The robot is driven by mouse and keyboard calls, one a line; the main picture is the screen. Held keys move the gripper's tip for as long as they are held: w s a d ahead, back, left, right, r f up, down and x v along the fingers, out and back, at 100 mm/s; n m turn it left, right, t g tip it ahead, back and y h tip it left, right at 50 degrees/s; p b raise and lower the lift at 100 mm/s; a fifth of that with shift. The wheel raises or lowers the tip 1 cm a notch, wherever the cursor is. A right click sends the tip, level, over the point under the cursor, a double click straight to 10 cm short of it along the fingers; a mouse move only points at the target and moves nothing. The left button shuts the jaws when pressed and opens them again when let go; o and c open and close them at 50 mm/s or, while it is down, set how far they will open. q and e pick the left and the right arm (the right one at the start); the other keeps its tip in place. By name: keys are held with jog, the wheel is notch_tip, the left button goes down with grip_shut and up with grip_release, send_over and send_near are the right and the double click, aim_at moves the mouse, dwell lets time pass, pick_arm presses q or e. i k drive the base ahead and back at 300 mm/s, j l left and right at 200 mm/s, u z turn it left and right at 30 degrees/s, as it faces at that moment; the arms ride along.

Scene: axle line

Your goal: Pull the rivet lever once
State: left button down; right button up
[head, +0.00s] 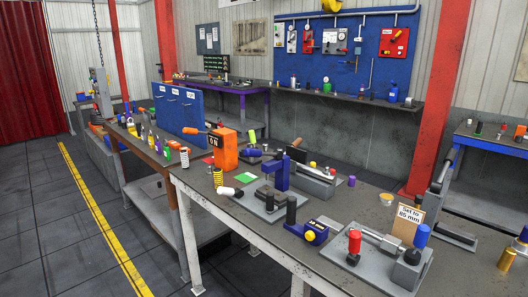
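No part is labelled as the rivet lever, so I cannot tell for sure which it is. A blue upright press (281,172) stands on a grey plate on the near bench, and a white-ended handle (230,192) sticks out at its left. A grey fixture with a tilted arm (437,190) stands at the right. Neither of my grippers is in view, and nothing is seen touching these handles.
The near bench (215,215) also holds a fixture with red (355,241) and blue (422,235) knobs, a blue gauge-like block (316,233) and a "Set to 65 mm" sign (409,216). A red post (440,95) rises behind. The floor at left, with a yellow line (100,215), is clear.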

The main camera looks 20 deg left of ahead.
aim_at(256, 153)
jog(key=i+j, duration=0.15)
jog(key=j, duration=0.25)
jog(key=i+j+u, duration=0.1)
jog(key=j, duration=0.35)
jog(key=i+j+u, duration=0.1)
jog(key=i+j, duration=0.15)
jog(key=j, duration=0.15)
jog(key=i+j, duration=0.2)
jog(key=j, duration=0.2)
jog(key=i+j+u, duration=0.1)
jog(key=j, duration=0.3)
jog(key=i+j, duration=0.3)
jog(key=j+u, duration=0.05)
jog(key=j, duration=0.05)
